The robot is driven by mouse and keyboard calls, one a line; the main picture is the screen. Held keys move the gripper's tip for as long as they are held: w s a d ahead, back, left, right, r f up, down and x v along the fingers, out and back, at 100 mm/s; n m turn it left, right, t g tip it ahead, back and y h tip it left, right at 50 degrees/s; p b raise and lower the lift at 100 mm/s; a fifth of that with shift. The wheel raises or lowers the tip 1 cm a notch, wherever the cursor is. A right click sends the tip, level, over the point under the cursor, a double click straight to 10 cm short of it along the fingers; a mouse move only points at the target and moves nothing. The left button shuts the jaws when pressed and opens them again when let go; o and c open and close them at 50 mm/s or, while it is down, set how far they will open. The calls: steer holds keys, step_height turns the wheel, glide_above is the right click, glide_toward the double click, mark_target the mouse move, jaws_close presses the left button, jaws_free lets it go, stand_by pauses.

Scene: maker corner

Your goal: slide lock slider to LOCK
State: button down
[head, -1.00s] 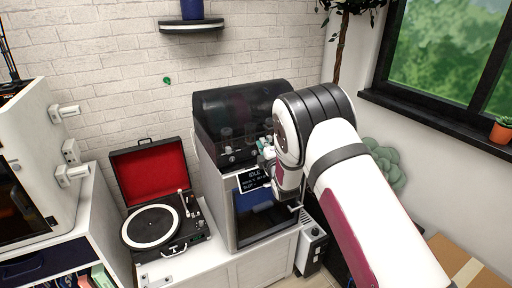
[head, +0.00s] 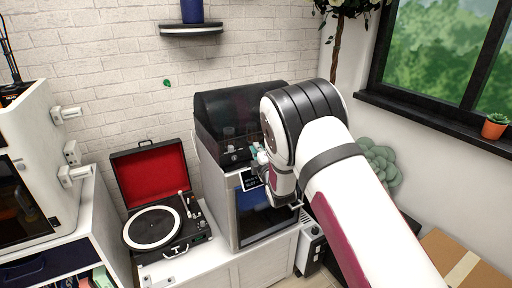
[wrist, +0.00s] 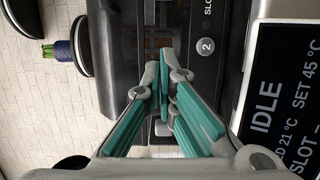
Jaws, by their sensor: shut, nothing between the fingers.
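I cannot make out the lock slider or a LOCK mark in either view. The grey machine with a dark lid (head: 240,107) stands in the middle of the head view. My gripper (wrist: 164,85), with teal-padded fingers, is shut and empty in front of its dark front panel (wrist: 115,50). A round button marked 2 (wrist: 206,46) is just right of the fingertips in the wrist view. The display (wrist: 280,90) reads IDLE, farther right. In the head view my arm hides part of the machine's front. I cannot tell whether the fingertips touch the panel.
An open turntable with a red lid (head: 152,180) stands left of the machine. A white cabinet unit with white fittings (head: 30,150) is at far left. A wall shelf (head: 191,28) holds a blue pot. A cardboard box (head: 462,262) is at lower right.

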steer(key=v, duration=0.7)
steer(key=shift+s, duration=0.1)
steer(key=s+d+r+m+g+h, duration=0.2)
steer(key=s+d+r+m+g, duration=0.1)
steer(key=s+d+r+m, duration=0.35)
steer(key=s+d+r+m+g+h, duration=0.25)
steer(key=d+r+m, duration=0.25)
steer(key=d+r, duration=0.35)
steer(key=s+d+r+m+g, duration=0.1)
steer(key=s+d+m+g, duration=0.1)
steer(key=s, duration=0.9)
steer(key=s+d+m+g+h, duration=0.1)
steer(key=s+m, duration=0.4)
steer(key=s, duration=0.7)
steer(key=s+d+r+m+g, duration=0.1)
steer(key=s+d+m+g, duration=0.2)
steer(key=s, duration=0.9)
steer(key=shift+s+d+r+h, duration=0.2)
steer(key=shift+d+r+h, duration=0.15)
steer(key=shift+d, duration=0.45)
steer(key=shift+m, duration=0.25)
